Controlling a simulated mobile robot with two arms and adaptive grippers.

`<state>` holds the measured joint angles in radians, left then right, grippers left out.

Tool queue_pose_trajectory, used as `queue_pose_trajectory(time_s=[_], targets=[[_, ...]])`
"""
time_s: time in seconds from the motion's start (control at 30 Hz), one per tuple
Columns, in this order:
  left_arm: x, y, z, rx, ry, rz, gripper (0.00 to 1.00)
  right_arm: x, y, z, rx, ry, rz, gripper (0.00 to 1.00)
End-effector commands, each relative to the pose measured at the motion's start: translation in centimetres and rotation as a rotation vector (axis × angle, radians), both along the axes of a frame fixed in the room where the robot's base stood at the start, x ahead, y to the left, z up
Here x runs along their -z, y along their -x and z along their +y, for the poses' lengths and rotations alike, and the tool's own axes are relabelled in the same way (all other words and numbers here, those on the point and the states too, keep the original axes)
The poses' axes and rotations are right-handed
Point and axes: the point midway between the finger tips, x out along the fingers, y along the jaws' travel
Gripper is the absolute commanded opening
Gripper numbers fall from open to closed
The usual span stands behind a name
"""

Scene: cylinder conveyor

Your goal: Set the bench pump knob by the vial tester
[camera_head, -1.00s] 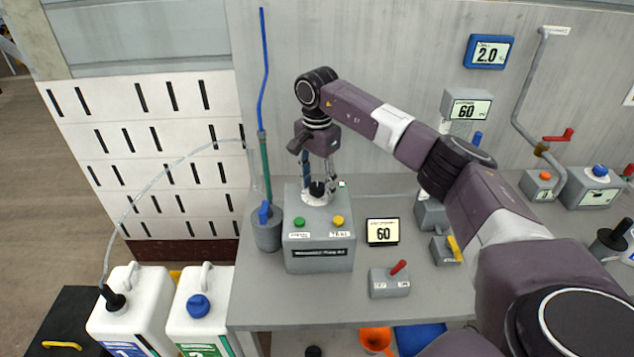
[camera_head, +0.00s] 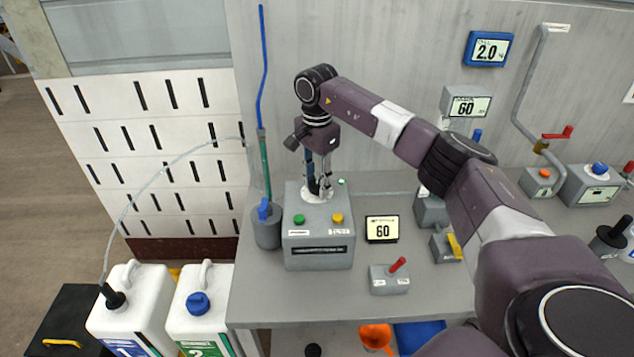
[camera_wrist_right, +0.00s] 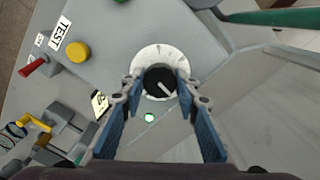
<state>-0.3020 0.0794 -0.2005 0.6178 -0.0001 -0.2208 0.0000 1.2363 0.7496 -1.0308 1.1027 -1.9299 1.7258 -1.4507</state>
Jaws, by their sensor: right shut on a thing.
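The grey bench pump box (camera_head: 318,257) stands on the bench, with a green button (camera_head: 299,219) and a yellow button (camera_head: 337,218) on top. In the wrist view the yellow button (camera_wrist_right: 77,51) has a TEST label beside it. The black knob (camera_wrist_right: 158,80) with a white pointer line sits on a round white dial (camera_wrist_right: 159,57). My right gripper (camera_head: 319,190) points down over the dial, and its fingers (camera_wrist_right: 158,88) are shut on the knob from both sides. In the head view the fingers largely hide the knob. My left gripper is out of view.
A small display reading 60 (camera_head: 382,229) stands right of the pump. A grey box with a red lever (camera_head: 398,265) is in front of it. A grey cup with a tube (camera_head: 267,228) is close on the left. Bare bench lies along the front edge.

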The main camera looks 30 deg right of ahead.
Motion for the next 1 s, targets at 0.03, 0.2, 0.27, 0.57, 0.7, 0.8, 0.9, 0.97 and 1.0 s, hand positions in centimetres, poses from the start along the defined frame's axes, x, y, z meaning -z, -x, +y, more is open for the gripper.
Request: queue_pose_trajectory(time_s=[0.03, 0.2, 0.27, 0.57, 0.7, 0.8, 0.9, 0.97, 1.0], targets=[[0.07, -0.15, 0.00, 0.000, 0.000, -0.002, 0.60, -0.05, -0.05, 0.01, 0.029, -0.001, -0.002, 0.05], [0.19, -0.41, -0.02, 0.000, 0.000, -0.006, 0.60, -0.05, -0.05, -0.01, 0.164, 0.000, -0.002, 0.05], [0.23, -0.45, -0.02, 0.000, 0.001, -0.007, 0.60, -0.08, -0.05, 0.00, 0.220, -0.001, -0.002, 0.05], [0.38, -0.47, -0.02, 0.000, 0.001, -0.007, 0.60, -0.10, -0.06, 0.01, 0.505, 0.000, -0.002, 0.05], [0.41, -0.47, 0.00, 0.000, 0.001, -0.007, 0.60, -0.13, -0.08, 0.03, 0.639, -0.002, -0.002, 0.05], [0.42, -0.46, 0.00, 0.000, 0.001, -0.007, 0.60, -0.14, -0.09, 0.03, 0.734, -0.002, -0.003, 0.05], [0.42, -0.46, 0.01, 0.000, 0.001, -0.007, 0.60, -0.15, -0.10, 0.03, 0.828, -0.002, -0.003, 0.05], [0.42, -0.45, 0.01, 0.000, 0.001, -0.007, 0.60, -0.16, -0.11, 0.03, 0.883, -0.002, -0.003, 0.05], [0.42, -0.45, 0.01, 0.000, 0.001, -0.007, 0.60, -0.17, -0.11, 0.03, 0.920, -0.002, -0.004, 0.05]])
